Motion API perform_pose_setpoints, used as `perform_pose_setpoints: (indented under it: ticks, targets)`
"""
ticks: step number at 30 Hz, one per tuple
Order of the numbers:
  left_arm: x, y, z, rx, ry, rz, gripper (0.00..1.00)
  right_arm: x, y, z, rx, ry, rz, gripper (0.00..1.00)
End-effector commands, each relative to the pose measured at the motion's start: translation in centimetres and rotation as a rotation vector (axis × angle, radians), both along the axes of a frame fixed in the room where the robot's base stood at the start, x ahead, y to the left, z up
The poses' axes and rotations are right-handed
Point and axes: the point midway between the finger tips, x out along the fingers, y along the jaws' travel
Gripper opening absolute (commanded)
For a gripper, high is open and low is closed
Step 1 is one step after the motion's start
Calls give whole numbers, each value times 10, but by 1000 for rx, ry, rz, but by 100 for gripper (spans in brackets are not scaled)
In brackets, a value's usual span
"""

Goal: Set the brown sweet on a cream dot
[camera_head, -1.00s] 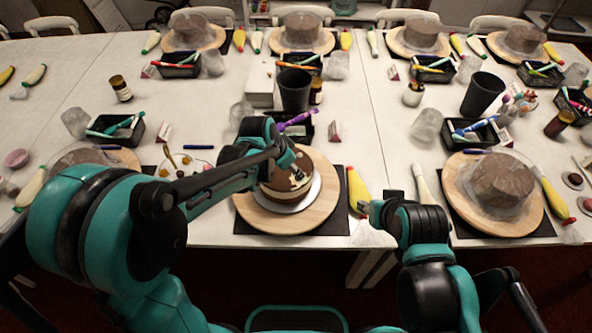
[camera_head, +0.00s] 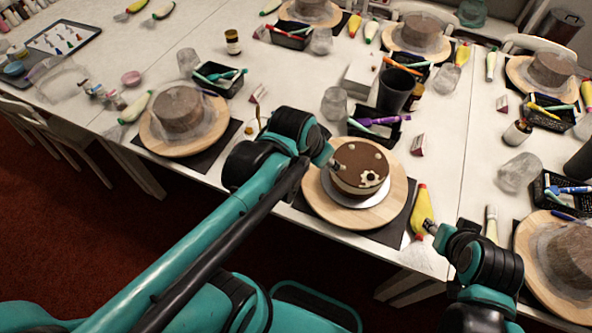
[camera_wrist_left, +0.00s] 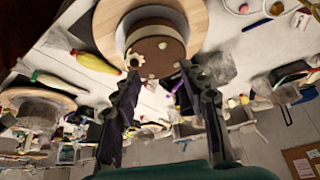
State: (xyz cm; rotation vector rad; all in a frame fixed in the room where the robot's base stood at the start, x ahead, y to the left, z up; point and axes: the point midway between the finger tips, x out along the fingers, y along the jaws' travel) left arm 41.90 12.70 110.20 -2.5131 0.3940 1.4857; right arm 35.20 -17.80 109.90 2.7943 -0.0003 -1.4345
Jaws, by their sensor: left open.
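The cake (camera_head: 355,165) has a brown top with pale cream dots and a white flower, and stands on a white board on a wooden turntable (camera_head: 315,205). It also shows in the left wrist view (camera_wrist_left: 155,50), beyond the fingertips. My left gripper (camera_head: 331,164) is at the left edge of the cake top. In the wrist view its two fingers (camera_wrist_left: 160,82) are spread apart, and I see no sweet held between them. I cannot pick out the brown sweet in either view. My right gripper (camera_head: 431,227) is beside the yellow piping bag; its fingers are too small to judge.
A yellow piping bag (camera_head: 421,212) lies right of the turntable. A black tray with pens (camera_head: 378,127), a dark cup (camera_head: 396,90) and a clear cup (camera_head: 334,103) stand behind the cake. Another wrapped cake (camera_head: 181,110) is at the left. My left arm covers the table's front edge.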

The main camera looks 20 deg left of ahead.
Motion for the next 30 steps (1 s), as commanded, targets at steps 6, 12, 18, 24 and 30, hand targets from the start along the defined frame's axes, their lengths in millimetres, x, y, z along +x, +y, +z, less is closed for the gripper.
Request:
perform_pose_setpoints:
  ticks: [6,12,18,24,30]
  targets:
    - [-51,39,0,-33,-82,238,43,0,0,0,0,0,0,40]
    - [-67,51,-3,-51,-116,324,43,0,0,0,0,0,0,40]
    - [-67,52,-3,-54,-120,331,43,0,0,0,0,0,0,40]
    - [-67,52,-12,-54,-119,328,43,0,0,-9,0,0,0,40]
    - [-67,52,-52,-53,-118,329,43,0,0,-49,0,0,0,40]
